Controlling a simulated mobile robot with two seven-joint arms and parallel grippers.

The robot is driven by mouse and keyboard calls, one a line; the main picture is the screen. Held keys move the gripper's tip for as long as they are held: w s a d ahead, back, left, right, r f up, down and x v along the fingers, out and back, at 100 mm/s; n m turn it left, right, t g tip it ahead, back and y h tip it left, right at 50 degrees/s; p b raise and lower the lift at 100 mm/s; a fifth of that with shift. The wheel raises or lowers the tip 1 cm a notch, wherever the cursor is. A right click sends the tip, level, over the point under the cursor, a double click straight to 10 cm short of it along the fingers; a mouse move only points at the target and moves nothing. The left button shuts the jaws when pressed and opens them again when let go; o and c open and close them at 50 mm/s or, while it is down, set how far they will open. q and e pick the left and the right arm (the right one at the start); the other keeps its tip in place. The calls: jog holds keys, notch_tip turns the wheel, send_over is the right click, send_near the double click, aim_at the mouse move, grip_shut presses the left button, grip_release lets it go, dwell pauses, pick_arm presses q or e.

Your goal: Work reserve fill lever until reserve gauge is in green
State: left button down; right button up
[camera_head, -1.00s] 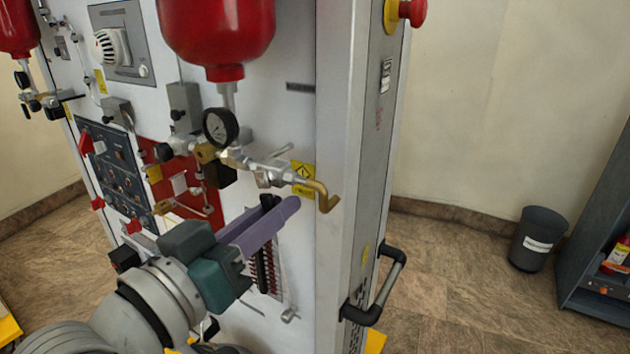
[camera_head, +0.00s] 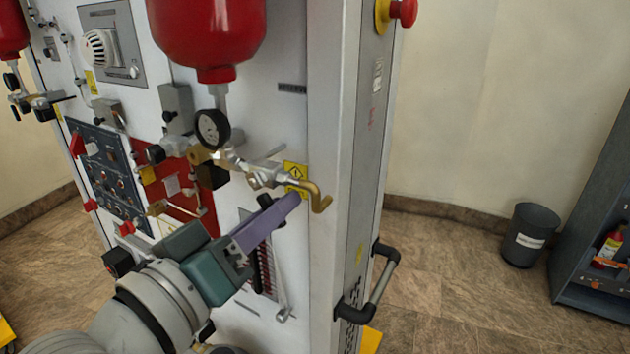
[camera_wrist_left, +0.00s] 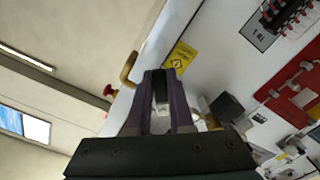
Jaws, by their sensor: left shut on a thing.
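My left gripper (camera_head: 284,206) reaches in from the lower left with purple fingers against the panel front. It is shut on a dark lever handle (camera_head: 264,200), whose upper end shows just above the fingers. In the left wrist view the dark handle (camera_wrist_left: 161,86) lies between the fingertips; the fingers hide much of it. A round gauge (camera_head: 212,128) with a black rim and pale face sits above and left of the gripper. Its needle and any green band are too small to read. My right gripper is not in view.
A red cylinder (camera_head: 207,35) hangs above the gauge. A bent brass pipe (camera_head: 318,196) sticks out close to the fingertips. A black handle (camera_head: 372,285) projects from the cabinet's side. A bin (camera_head: 529,236) stands at the right; the floor between is clear.

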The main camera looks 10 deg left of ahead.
pick_arm(q)
jog(key=c, duration=0.8)
grip_release()
jog(key=b+v, duration=0.1)
jog(key=v, duration=0.9)
jog(key=shift+r, duration=0.1)
